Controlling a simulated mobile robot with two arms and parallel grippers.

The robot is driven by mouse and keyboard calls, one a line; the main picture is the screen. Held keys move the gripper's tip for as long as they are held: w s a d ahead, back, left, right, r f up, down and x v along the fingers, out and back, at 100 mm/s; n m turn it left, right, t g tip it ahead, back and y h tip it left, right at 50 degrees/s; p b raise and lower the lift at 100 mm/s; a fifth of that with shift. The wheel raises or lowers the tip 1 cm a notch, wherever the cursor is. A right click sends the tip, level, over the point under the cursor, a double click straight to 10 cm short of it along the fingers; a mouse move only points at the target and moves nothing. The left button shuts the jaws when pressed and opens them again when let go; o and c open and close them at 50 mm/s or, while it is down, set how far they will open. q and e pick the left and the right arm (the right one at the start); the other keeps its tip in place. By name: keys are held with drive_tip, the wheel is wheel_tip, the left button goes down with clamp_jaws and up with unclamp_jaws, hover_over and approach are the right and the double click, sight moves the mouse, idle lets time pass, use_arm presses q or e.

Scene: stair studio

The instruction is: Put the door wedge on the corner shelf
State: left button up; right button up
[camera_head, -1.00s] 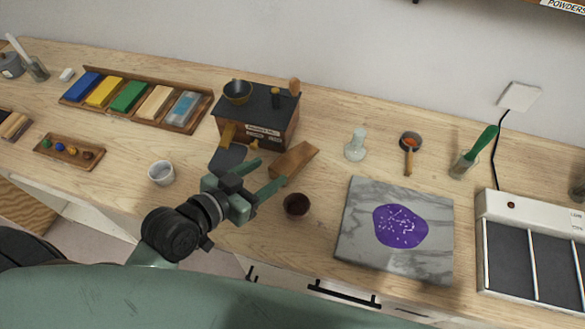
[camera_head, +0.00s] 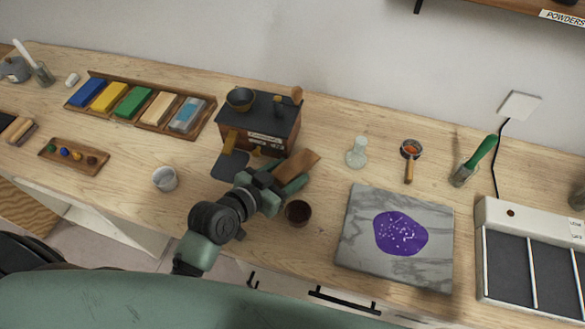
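The door wedge appears to be the brown wooden block (camera_head: 298,164) on the worktop, just right of the small dark-topped wooden box. My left gripper (camera_head: 283,176) is at its near end, fingers pointing toward it. One finger lies along the wedge's near right side; the other is partly hidden by the gripper body. The fingers look apart, and contact with the wedge cannot be made out. No shelf is identifiable as the corner shelf; a wooden wall shelf (camera_head: 520,8) labelled POWDERS shows at the top right. My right gripper is out of view.
A small dark cup (camera_head: 298,212) stands close to my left gripper. The wooden box (camera_head: 259,121) is just behind it.

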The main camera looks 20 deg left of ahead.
sight(288, 169)
use_arm(q)
clamp_jaws()
drive_tip(key=shift+r, duration=0.15)
wheel_tip(288, 169, up, 20)
drive_tip(key=p, duration=0.2)
drive_tip(key=w+a+r+n+t+y+b, duration=0.1)
drive_tip(key=w+a+r+n+y+b, duration=0.1)
drive_tip(key=w+a+r+n+y, duration=0.2)
wheel_tip(288, 169, up, 3)
drive_tip(key=shift+w+a+r+n+y, duration=0.1)
drive_tip(key=shift+w+a+n+y, duration=0.25)
drive_tip(key=shift+a+y, duration=0.6)
